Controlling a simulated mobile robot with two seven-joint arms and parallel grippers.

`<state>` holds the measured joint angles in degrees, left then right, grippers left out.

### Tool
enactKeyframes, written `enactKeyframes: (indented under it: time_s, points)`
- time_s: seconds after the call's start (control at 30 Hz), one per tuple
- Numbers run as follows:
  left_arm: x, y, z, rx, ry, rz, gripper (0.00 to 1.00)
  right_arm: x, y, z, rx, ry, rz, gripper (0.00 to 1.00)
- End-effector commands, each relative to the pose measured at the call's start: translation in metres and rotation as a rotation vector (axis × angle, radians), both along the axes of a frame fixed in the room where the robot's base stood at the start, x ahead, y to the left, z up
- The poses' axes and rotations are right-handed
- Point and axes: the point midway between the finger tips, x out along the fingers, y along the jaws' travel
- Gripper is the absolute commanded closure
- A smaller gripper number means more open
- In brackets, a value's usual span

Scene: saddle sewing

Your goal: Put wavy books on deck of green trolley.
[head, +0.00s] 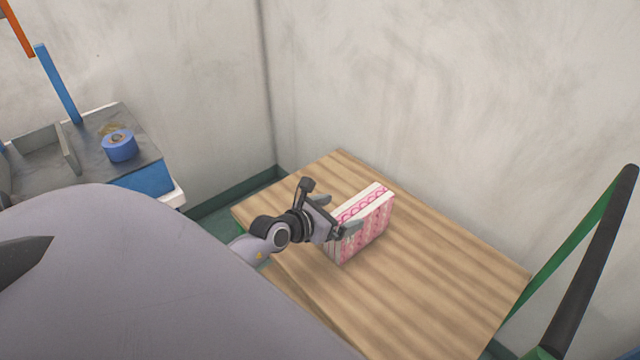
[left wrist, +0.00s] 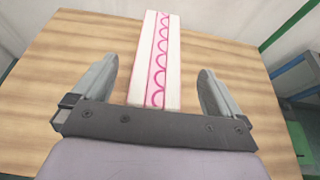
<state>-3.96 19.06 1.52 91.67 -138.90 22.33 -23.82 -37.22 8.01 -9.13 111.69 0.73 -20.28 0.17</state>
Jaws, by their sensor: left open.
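The wavy books (head: 362,225), a block with pink wavy bands and white edges, stand upright on the wooden deck (head: 430,270) of the green trolley. My left gripper (head: 336,214) is at the near left end of the books. In the left wrist view the books (left wrist: 154,60) lie between the two spread fingers of my left gripper (left wrist: 157,88), with a gap on each side. The fingers are open and do not appear to touch the books. The side facing the gripper is partly hidden in the head view. My right gripper is not in view.
The trolley's green frame with a black handle (head: 598,255) rises at the right edge of the deck. Pale walls stand behind. At the left, a grey-topped blue cart (head: 145,165) carries a blue roll (head: 119,146). Much of the deck is bare.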

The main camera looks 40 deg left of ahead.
Motion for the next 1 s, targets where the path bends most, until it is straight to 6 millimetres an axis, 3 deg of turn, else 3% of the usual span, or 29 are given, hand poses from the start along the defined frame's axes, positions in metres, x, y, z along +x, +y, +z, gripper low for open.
enactKeyframes:
  time_s: [0.3, 0.63, 0.77, 1.0]
  points:
    - [-0.046, 0.007, 0.019, 0.0, 0.001, 0.0, 0.0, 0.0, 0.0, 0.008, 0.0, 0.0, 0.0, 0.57]
    - [-0.062, 0.002, 0.026, -0.06, -0.008, 0.005, 0.0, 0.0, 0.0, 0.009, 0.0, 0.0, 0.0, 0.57]
    - [-0.067, -0.015, 0.028, -0.247, -0.024, 0.026, 0.0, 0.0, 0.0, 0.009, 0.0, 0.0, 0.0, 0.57]
    - [-0.081, -0.045, 0.037, -0.745, -0.044, 0.132, 0.0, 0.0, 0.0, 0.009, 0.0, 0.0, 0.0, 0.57]
